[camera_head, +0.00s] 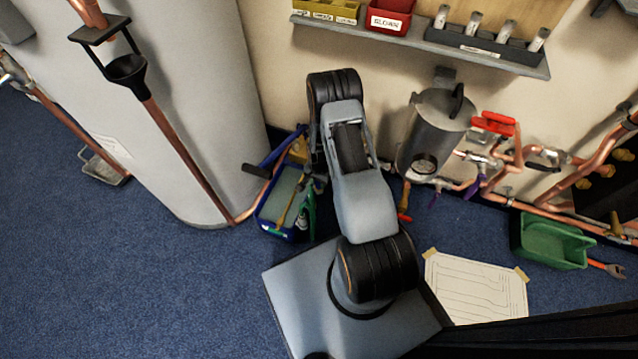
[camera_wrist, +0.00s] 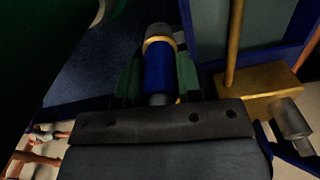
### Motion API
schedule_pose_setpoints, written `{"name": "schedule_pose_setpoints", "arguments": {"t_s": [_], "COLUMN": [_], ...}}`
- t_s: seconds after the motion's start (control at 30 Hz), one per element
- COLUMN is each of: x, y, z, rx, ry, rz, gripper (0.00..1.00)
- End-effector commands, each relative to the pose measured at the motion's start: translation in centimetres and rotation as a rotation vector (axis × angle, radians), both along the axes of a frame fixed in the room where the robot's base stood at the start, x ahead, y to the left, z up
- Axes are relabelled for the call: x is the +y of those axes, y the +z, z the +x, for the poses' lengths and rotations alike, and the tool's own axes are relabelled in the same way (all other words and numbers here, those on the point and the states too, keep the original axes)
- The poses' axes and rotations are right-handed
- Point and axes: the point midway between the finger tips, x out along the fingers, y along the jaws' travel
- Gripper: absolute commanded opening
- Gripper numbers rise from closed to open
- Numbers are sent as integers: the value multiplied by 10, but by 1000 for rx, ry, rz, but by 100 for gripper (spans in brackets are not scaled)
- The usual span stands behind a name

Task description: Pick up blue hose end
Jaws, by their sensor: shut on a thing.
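The blue hose end (camera_wrist: 157,72) is a short blue cylinder with a gold ring and a grey tip, seen in the wrist view. My gripper (camera_wrist: 160,82) is shut on it, with a green finger on each side. The lower part of the hose end goes out of sight behind the dark gripper body. In the head view my arm's links hide the gripper, and I cannot make out the held hose end there.
A blue tray (camera_head: 272,232) with a brush and green items stands on the floor beside the white tank (camera_head: 195,110). A grey canister (camera_head: 435,130) and copper pipes line the wall at right. A green bin (camera_head: 548,243) and a paper drawing (camera_head: 478,290) lie on blue carpet.

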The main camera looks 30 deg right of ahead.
Motion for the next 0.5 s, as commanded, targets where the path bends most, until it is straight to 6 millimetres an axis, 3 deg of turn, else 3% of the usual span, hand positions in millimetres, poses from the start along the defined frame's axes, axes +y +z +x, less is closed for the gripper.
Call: {"name": "schedule_pose_setpoints", "arguments": {"t_s": [0.27, 0.5], "x": [0, 0], "y": [7, 40], "z": [0, -2], "rx": [-1, 1], "ry": [0, -1], "rz": [0, -1], "gripper": [6, 6]}}
